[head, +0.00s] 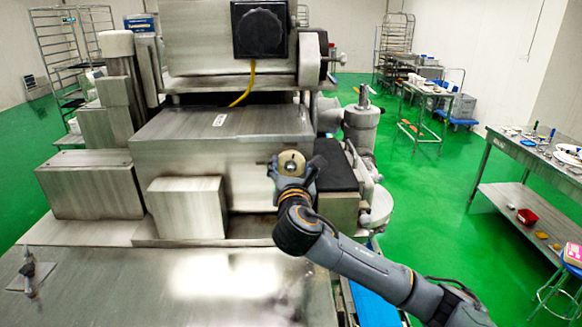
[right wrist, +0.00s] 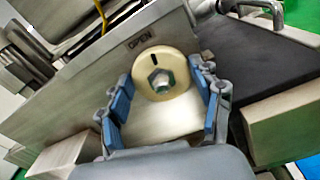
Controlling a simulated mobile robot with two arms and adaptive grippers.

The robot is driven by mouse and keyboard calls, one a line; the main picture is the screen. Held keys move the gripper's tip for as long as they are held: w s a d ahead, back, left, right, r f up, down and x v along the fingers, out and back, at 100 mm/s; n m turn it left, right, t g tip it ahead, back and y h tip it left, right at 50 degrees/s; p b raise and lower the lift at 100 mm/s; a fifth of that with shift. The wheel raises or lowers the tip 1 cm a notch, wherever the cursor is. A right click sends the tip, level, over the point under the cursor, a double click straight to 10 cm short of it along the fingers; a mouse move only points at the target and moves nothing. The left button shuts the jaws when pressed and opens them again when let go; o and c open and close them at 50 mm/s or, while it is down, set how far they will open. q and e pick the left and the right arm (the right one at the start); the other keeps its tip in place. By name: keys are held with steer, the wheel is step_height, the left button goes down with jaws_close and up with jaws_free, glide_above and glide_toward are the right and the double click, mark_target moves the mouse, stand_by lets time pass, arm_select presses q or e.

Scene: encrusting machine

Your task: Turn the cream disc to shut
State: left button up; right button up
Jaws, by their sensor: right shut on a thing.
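The cream disc (head: 292,163) is on the front face of the steel machine, near its right end. In the right wrist view the cream disc (right wrist: 163,75) has a metal hex nut at its centre and a short black mark near its upper edge. The mark points up toward the word OPEN (right wrist: 138,42) on the steel face. My right gripper (head: 293,170) is at the disc, with its blue-padded fingers on either side of the disc's lower part. It is shut on the disc. My left gripper is not in view.
A steel box (head: 187,207) juts out left of the disc. A dark belt (head: 336,165) lies just right of it. A flat steel surface (head: 150,290) spreads in front. A steel table (head: 540,160) with several items stands at the right, with open green floor between.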

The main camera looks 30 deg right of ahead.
steer(key=m, duration=0.3)
steer(key=shift+d+f+m, duration=0.1)
steer(key=shift+m, duration=0.2)
steer(key=m, duration=0.3)
steer(key=shift+s+f+m, duration=0.1)
steer(key=shift+m, duration=0.3)
steer(key=m+b, duration=0.1)
steer(key=m, duration=0.3)
steer(key=shift+d+f, duration=0.1)
steer(key=shift+m+b, duration=0.35)
steer(key=shift+m, duration=1.55)
steer(key=o, duration=1.2)
